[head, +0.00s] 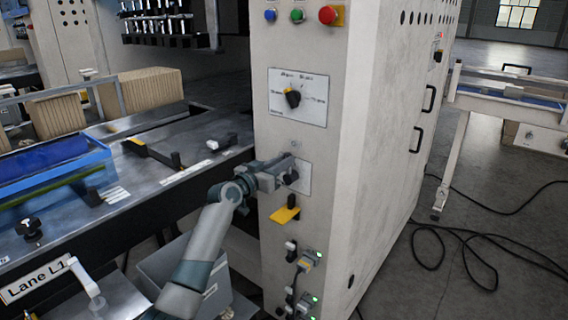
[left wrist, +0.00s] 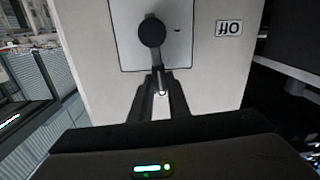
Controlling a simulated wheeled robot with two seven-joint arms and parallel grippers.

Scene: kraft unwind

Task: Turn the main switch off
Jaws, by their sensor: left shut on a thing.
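The main switch is a dark rotary knob (head: 291,176) on a small pale plate (head: 305,178) on the front of the cream machine cabinet. My left gripper (head: 285,172) is at this knob, coming from the left, and partly hides it. In the left wrist view the round black knob (left wrist: 152,32) sits on its plate (left wrist: 182,45), with a narrow handle reaching toward me. The fingers (left wrist: 159,88) are closed on the end of that handle. An "Off" label (left wrist: 229,28) appears upside down to the right of the plate. My right gripper is out of view.
Above is a larger selector dial (head: 292,98), with blue, green and red buttons (head: 328,15) higher up. A yellow piece (head: 285,214) juts out just below the gripper, with connectors (head: 305,262) lower. A conveyor table (head: 150,182) stands left; cables (head: 470,235) lie on the right floor.

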